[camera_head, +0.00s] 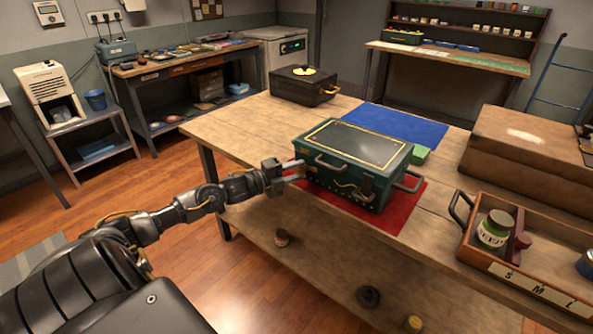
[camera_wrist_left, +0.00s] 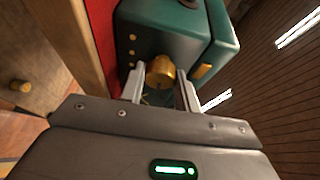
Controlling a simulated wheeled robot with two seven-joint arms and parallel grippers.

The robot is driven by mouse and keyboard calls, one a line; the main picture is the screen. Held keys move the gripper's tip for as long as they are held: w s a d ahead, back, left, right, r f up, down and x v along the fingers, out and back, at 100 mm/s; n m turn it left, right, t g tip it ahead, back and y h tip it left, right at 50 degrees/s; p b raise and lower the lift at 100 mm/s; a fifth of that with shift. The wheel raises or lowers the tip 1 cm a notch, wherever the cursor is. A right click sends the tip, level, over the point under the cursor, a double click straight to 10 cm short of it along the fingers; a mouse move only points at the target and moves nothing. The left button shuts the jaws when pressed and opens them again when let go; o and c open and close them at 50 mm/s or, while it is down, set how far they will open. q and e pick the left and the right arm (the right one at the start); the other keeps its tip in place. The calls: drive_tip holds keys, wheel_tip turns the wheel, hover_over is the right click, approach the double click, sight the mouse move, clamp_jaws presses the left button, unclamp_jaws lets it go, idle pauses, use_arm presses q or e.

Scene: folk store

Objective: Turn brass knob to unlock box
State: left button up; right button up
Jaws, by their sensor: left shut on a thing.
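A dark green box (camera_head: 352,150) with a yellow line around its lid sits on a red mat (camera_head: 405,215) on the wooden table. Its lid is down. My left gripper (camera_head: 299,173) reaches in from the left to the box's left end. In the left wrist view, a round brass knob (camera_wrist_left: 160,72) sticks out of the box's end face (camera_wrist_left: 135,35). The two fingers of my left gripper (camera_wrist_left: 161,92) are shut on the knob, one on each side. The knob is hidden in the head view. My right gripper is not in view.
A blue mat (camera_head: 395,122) and a black box (camera_head: 303,84) lie farther back on the table. A wooden tray (camera_head: 525,285) with jars and a large brown case (camera_head: 525,150) stand at the right. Several jars sit on the lower shelf.

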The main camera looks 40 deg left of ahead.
use_arm(q)
drive_tip(key=shift+m+g+y, duration=0.3)
drive_tip(key=shift+m+g, duration=0.1)
drive_tip(key=shift+m, duration=0.4)
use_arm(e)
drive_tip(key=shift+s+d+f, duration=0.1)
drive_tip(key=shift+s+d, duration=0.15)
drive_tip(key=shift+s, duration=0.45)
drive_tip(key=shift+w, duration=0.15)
use_arm(q)
drive_tip(key=o, duration=1)
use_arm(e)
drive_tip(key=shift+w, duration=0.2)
use_arm(q)
drive_tip(key=shift+s+a, duration=0.25)
drive_tip(key=shift+s, duration=0.35)
drive_tip(key=shift+p+v, duration=0.35)
drive_tip(key=shift+v, duration=4.4)
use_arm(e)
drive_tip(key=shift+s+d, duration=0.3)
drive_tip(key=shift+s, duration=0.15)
